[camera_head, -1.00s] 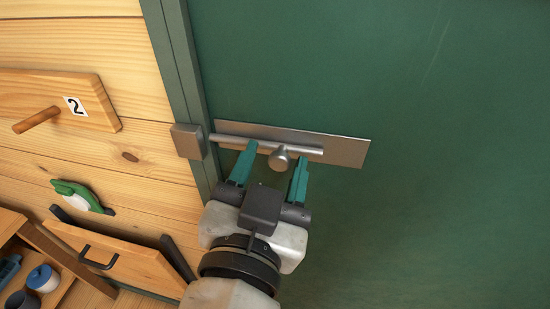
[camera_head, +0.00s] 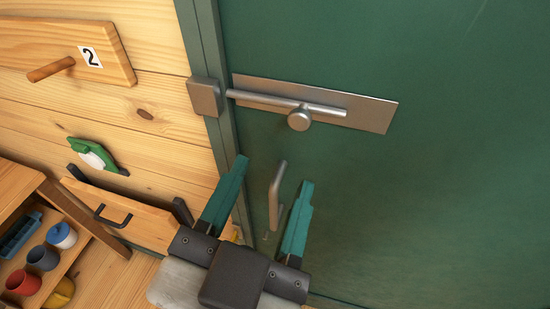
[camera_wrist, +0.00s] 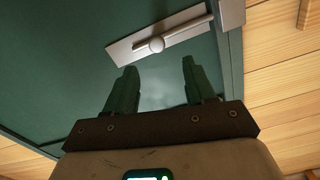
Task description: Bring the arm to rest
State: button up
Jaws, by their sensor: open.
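My gripper (camera_head: 268,195) has two teal fingers spread apart with nothing held between them. In the head view it is low in the middle, in front of a green door (camera_head: 430,190) and below the door's sliding bolt (camera_head: 290,102). The bolt has a round knob (camera_head: 299,119), and the fingers are clear of it. The bolt's left end is at a metal block (camera_head: 204,96) on the frame side. A grey metal handle (camera_head: 277,195) shows between the fingers, apparently behind them. In the wrist view the fingers (camera_wrist: 155,78) are also apart, with the bolt plate (camera_wrist: 125,47) beyond them.
At left, a wooden wall carries a board marked 2 with a peg (camera_head: 51,69) and a green-and-white object (camera_head: 94,154). Below are a wooden drawer front with a dark handle (camera_head: 112,217) and a shelf with several cups (camera_head: 43,257). The door's right side is clear.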

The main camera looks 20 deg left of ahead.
jog(key=w+d+f+n+g+h, duration=0.1)
jog(key=w+d+f+g, duration=0.3)
jog(key=d+f, duration=0.65)
jog(key=w+d+f+n+g+h, duration=0.1)
jog(key=w+d+f+g+h, duration=0.15)
jog(key=d+f+g, duration=0.75)
jog(key=s+d+f+g+y, duration=0.1)
jog(key=s+d+f+y, duration=0.1)
jog(key=s+d+f, duration=0.4)
jog(key=s+d+f+g+y, duration=0.2)
jog(key=s+d+f, duration=0.4)
jog(key=s+f, duration=0.4)
notch_tip(320, 180, down, 5)
jog(key=shift+s+d+f+n, duration=0.1)
jog(key=shift+s+d+n, duration=0.05)
jog(key=shift+d+n, duration=0.15)
